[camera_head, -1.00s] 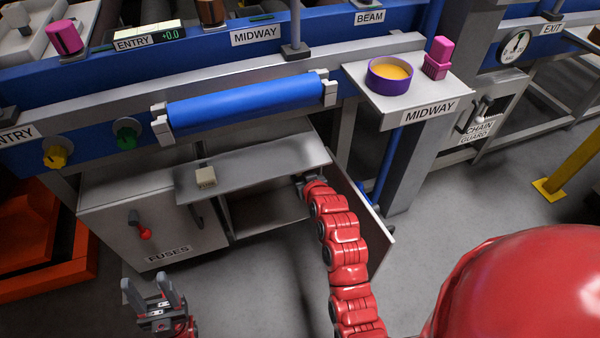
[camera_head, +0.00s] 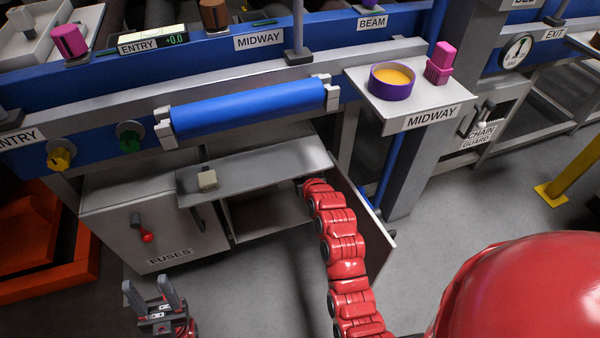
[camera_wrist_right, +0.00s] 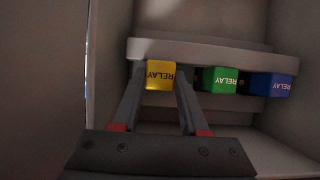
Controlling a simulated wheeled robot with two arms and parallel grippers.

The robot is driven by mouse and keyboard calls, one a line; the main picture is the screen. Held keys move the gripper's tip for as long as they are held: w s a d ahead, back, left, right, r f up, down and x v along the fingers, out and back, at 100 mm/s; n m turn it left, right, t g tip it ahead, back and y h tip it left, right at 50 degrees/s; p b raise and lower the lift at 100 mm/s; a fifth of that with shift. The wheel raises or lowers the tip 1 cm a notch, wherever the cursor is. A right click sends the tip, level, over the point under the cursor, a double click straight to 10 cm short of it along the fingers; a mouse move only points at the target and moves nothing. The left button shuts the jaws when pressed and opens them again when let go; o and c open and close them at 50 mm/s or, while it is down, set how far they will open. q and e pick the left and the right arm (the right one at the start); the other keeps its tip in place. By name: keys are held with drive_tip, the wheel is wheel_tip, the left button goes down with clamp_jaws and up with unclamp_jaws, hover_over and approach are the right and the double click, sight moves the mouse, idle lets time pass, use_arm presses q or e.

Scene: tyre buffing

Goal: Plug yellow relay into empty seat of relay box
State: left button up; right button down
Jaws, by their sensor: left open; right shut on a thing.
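In the right wrist view, the yellow relay (camera_wrist_right: 160,76) is between the fingertips of my right gripper (camera_wrist_right: 159,78), which is shut on it. It is at the left part of a pale relay box (camera_wrist_right: 205,53) inside the open cabinet, in line with the green relay (camera_wrist_right: 221,80) and the blue relay (camera_wrist_right: 271,87). Whether its pins are in a seat is hidden. In the head view my right gripper is hidden under the cabinet top. My left gripper (camera_head: 157,292) is open and empty at the lower left, in front of the cabinet.
The cabinet's grey top (camera_head: 250,165) holds a small cream block (camera_head: 207,180). Its open door (camera_head: 368,215) stands right of my right arm. The FUSES cabinet (camera_head: 155,225) has a red-knobbed lever. A shelf (camera_head: 420,112) above holds a purple bowl (camera_head: 391,81) and a pink piece (camera_head: 440,63).

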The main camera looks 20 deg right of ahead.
drive_tip(key=shift+w, duration=0.6)
drive_tip(key=shift+c, duration=1.7)
unclamp_jaws()
drive_tip(key=shift+s+r, duration=0.1)
drive_tip(key=p+v, duration=0.2)
drive_tip(key=v, duration=0.3)
drive_tip(key=shift+p, duration=0.3)
